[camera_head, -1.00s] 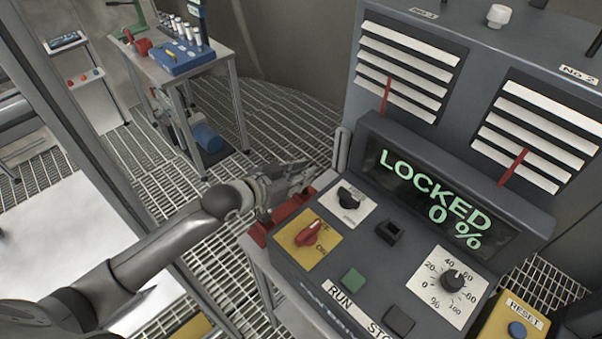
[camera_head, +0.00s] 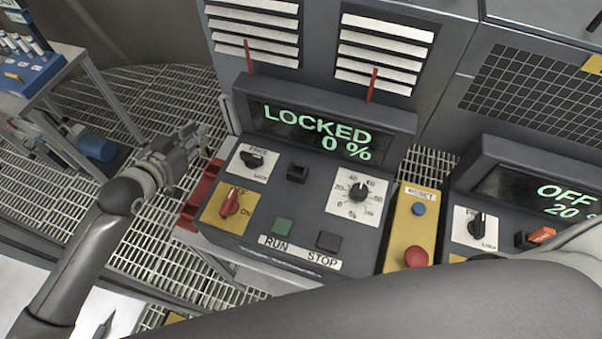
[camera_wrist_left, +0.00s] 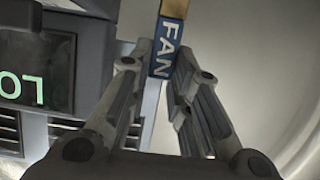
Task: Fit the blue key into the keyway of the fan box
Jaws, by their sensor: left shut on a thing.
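The fan box (camera_head: 275,215) is a dark console with a green display reading LOCKED 0 %. Its keyway looks to be the black square socket (camera_head: 297,173) in the top panel, with nothing in it. My left gripper (camera_head: 190,142) is left of the box's display, apart from the keyway. In the left wrist view it is shut on the blue key (camera_wrist_left: 166,48), which is marked FAN and has a brass-coloured part beyond the fingertips. The key cannot be made out in the head view. My right gripper is not in view.
A red tray or bracket (camera_head: 203,190) sits along the box's left side. My large arm link fills the bottom right.

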